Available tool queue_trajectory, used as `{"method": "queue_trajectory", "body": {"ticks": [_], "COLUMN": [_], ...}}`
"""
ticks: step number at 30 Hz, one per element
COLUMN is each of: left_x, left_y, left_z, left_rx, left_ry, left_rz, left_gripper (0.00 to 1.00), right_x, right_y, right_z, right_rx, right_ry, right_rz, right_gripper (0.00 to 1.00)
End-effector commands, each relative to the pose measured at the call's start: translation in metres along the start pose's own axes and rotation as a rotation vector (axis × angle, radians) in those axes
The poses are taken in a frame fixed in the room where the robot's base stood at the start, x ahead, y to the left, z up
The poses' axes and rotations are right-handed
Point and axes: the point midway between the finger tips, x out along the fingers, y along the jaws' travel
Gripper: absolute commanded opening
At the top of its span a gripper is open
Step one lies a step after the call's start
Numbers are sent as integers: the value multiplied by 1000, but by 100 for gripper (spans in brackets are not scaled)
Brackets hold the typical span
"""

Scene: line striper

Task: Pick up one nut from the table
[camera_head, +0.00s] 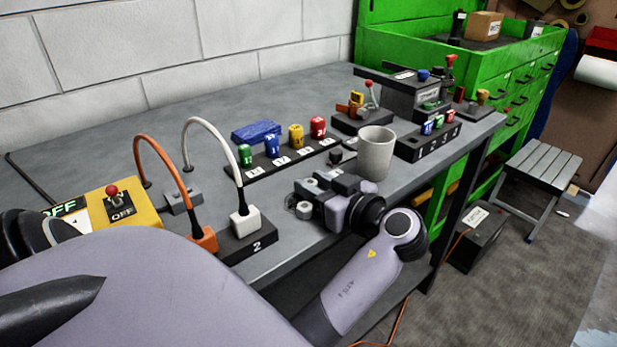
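My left gripper (310,193) is low over the front part of the grey table (200,115), just left of the light cup, with its fingers pointing left. A small round grey nut (304,210) with a hole sits right at the near side of the fingers. A second light round piece (311,185), perhaps another nut, shows among the fingers. The dark fingers overlap these pieces, so I cannot tell whether they touch or hold either one, nor how wide they are open. My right gripper is not in view.
A light cup (375,152) stands close right of the gripper. Behind it is a black rack (285,158) with coloured pieces. Left are a block marked 2 (250,240), looped cables and a yellow switch box (128,213). The table's front edge is near.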

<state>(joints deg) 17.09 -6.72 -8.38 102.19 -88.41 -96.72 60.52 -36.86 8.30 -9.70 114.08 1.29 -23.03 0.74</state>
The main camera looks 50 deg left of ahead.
Motion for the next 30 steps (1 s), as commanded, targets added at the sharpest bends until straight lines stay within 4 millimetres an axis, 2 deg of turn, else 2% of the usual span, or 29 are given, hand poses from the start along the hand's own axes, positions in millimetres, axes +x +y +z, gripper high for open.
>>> {"method": "queue_trajectory", "body": {"ticks": [3, 4, 6, 7, 15, 18, 20, 30], "left_x": [0, 0, 0, 0, 0, -1, -2, -12], "left_y": [0, 0, 0, 0, 0, 0, 1, 0], "left_z": [0, 0, 0, 0, 0, -6, -14, -80], "left_rx": [0, 0, 0, 0, 0, -3, -4, -7], "left_ry": [0, 0, 0, 0, 0, -1, -1, -1], "left_rz": [0, 0, 0, 0, 0, 0, 1, 0], "left_gripper": [34, 28, 5, 0, 0, 0, 0, 0], "right_x": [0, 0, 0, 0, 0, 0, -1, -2], "right_y": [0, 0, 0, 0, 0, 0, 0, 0], "right_z": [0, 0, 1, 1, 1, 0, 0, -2], "right_rx": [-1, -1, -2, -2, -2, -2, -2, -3], "right_ry": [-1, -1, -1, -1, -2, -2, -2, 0], "right_rz": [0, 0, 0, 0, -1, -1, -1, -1], "right_gripper": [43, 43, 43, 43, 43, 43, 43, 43]}}
